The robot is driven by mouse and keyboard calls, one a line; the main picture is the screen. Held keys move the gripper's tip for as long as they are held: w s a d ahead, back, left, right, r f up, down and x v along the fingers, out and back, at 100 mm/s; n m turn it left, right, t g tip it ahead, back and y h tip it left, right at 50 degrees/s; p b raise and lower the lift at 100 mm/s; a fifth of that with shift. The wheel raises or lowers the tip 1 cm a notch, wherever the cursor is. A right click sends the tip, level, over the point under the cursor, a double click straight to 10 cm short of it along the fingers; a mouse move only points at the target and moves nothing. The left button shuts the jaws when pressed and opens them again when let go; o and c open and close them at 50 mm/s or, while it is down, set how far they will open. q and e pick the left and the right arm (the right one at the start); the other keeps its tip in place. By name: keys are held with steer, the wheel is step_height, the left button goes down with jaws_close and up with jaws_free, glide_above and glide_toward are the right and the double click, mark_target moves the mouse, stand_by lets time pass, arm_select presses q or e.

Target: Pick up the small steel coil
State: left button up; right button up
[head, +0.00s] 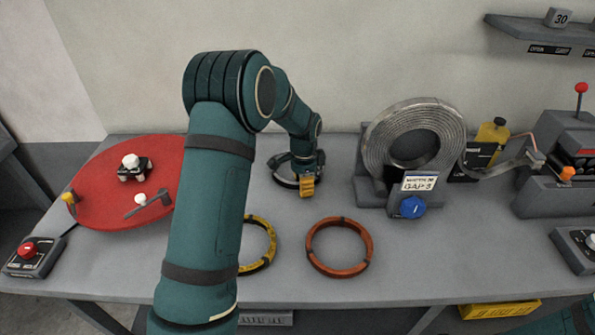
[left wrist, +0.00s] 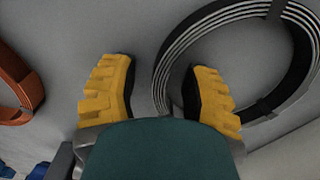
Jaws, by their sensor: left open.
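The small steel coil (head: 279,180), a ring of grey metal bands with dark ties, lies flat on the table in the head view, partly hidden by my left gripper (head: 307,187). The steel coil (left wrist: 235,20) also shows large at the upper right of the left wrist view. There my left gripper (left wrist: 158,80) is open, its two yellow fingers apart. The coil's near band runs between the fingers, one finger outside the ring and the other over its inside. I cannot tell if either touches it. My right gripper is not in view.
An orange coil (head: 338,271) and a yellow-black coil (head: 268,262) lie nearer the table's front edge. A large upright steel coil (head: 377,135) stands in a holder at right. A red turntable (head: 105,180) is at left. Bare table lies right of the orange coil.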

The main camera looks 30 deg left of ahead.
arm_select(q)
jaws_close()
stand_by(0.4)
